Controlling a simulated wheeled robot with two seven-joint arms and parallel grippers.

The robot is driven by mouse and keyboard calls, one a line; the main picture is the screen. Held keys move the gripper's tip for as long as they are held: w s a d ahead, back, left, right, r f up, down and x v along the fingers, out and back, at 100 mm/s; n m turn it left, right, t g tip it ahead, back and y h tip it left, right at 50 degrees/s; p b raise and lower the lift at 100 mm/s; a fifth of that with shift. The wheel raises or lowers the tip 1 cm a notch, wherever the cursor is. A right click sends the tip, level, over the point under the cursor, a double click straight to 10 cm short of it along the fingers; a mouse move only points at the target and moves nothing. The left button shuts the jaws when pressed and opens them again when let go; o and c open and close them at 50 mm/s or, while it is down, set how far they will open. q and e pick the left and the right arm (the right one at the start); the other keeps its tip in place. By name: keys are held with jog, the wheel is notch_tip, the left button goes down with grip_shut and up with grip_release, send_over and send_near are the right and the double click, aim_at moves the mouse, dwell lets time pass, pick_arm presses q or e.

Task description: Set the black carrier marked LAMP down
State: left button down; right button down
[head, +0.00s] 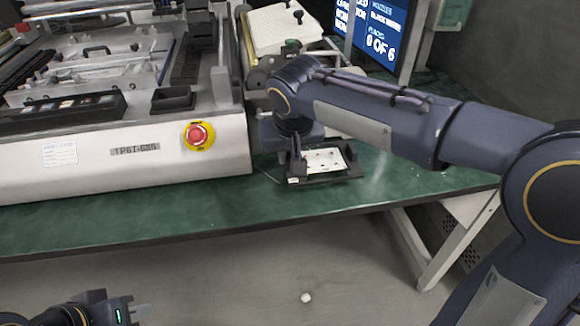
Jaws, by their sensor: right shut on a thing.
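A black carrier (346,177) with a white perforated plate in it is over the green table, right of the large machine. A small white label shows on its front left corner, too small to read. My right gripper (294,158) points down and is shut on the carrier at its left side; the wrist hides part of the grip. The carrier looks level and low, but I cannot tell whether it touches the table. My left gripper (140,312) is at the bottom left, in front of the table and away from the carrier; its finger gap is unclear.
The large machine (120,165) with a red emergency button (199,135) fills the table's left. A monitor (375,30) and a white stack (283,30) stand behind. Green tabletop (420,182) is free right of the carrier. A small white object (306,298) lies on the floor.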

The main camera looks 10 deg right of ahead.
jog(key=shift+w+d+f+b, duration=0.15)
jog(key=shift+f+b, duration=0.3)
jog(key=shift+f, duration=1.3)
jog(key=shift+f, duration=0.2)
jog(key=c, duration=1.5)
grip_release()
jog(key=shift+o, duration=0.2)
jog(key=shift+r, duration=0.15)
